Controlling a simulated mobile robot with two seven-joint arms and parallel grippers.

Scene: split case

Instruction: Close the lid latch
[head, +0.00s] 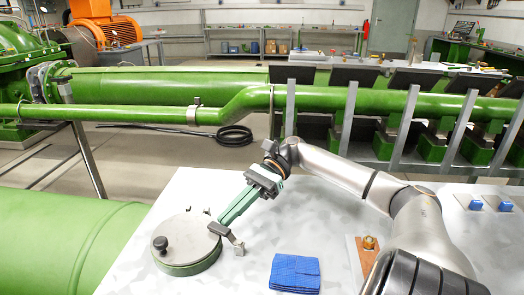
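A round grey lid (186,238) sits on a low green-sided case on the pale table, with a black knob (160,243) on its left side. The metal latch (225,233) is at the lid's right edge, and its bent arm reaches out past the rim to the right. My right gripper (222,220) comes in from the upper right. Its long green fingers lie close together and look shut, with the tips right by the latch. I cannot tell whether they touch it. My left gripper is not in view.
A folded blue cloth (295,272) lies on the table (130,270) in front. A brown board with a brass fitting (369,243) stands right of it, near my arm. Small blue items (475,204) lie at far right. Green pipes run behind the table.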

